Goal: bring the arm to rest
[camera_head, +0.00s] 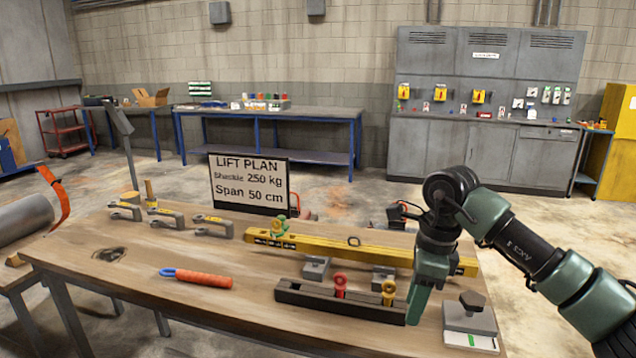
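My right arm (530,250) comes in from the right edge and bends down at a dark wrist. My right gripper (416,305) points down over the right part of the wooden workbench (150,285), just beside the right end of a dark block (335,302). It is seen side-on, so the gap between its fingers does not show, and I see nothing held in it. Whether it touches the block or bench cannot be told. My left gripper is not in view.
A yellow beam (340,250) lies behind the gripper. A red and a yellow shackle pin stand in the block. A grey weight (470,318) is close to the right.

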